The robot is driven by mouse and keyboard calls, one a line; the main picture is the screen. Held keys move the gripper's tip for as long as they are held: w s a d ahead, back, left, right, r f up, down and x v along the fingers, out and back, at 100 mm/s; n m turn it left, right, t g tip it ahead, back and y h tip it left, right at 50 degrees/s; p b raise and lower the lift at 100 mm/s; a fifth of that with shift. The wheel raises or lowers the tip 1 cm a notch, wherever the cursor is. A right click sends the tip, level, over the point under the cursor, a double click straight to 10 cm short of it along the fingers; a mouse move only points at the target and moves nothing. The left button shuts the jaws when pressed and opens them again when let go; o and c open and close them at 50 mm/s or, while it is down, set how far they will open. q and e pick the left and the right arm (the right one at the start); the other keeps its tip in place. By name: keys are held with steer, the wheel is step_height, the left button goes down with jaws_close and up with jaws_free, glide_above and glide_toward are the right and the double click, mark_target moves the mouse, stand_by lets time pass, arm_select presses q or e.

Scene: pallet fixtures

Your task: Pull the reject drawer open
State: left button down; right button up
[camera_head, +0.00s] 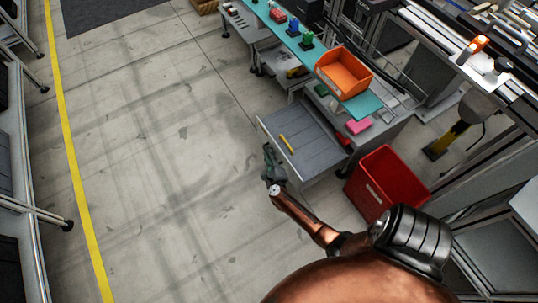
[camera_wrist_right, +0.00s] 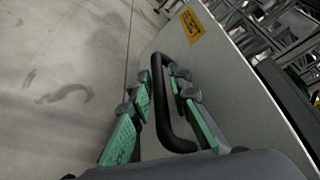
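The grey reject drawer (camera_head: 312,138) stands pulled out from under the workbench, and its open inside shows in the head view. A yellow stick-like item (camera_head: 287,144) lies in it. In the wrist view its pale front (camera_wrist_right: 222,75) carries a yellow label (camera_wrist_right: 191,26) and a black loop handle (camera_wrist_right: 160,100). My right gripper (camera_head: 270,165) is at the drawer's front. My left gripper is not in view.
A red bin (camera_head: 384,185) stands right of the drawer. An orange bin (camera_head: 343,72) sits on the teal bench top (camera_head: 365,104) above. A pink block (camera_head: 358,126) lies on the surface below. Open concrete floor (camera_head: 160,150) extends left, with a yellow line (camera_head: 70,145).

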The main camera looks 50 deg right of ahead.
steer(key=v, duration=0.7)
steer(key=shift+s, duration=0.2)
steer(key=shift+a, duration=0.15)
